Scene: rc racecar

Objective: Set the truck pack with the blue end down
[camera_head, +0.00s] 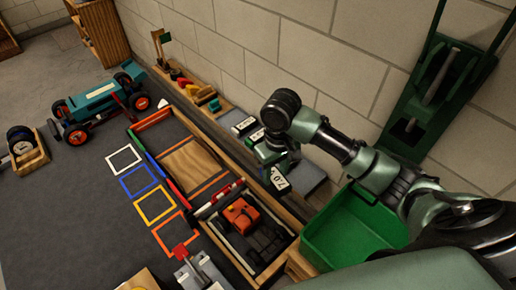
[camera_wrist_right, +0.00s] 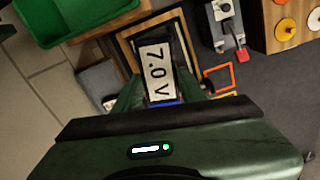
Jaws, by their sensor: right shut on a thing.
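My right gripper (camera_head: 276,158) is shut on a dark pack with a white label reading 7.0 (camera_head: 281,181), beside the wall ledge. In the right wrist view the pack's label reads 7.0 V (camera_wrist_right: 157,70), and the pack sits between the fingers of my right gripper (camera_wrist_right: 158,88). A blue strip shows at the pack's end nearest the gripper body; its far end is hard to make out. An orange and black truck (camera_head: 241,216) sits in a wood-framed bay below the gripper. My left gripper is out of view.
Other labelled packs (camera_head: 243,126) stand along the ledge by the wall. A green bin (camera_head: 350,232) lies right of the truck bay. Coloured square outlines (camera_head: 139,180) mark the floor mat. A teal car (camera_head: 98,101) stands at the left.

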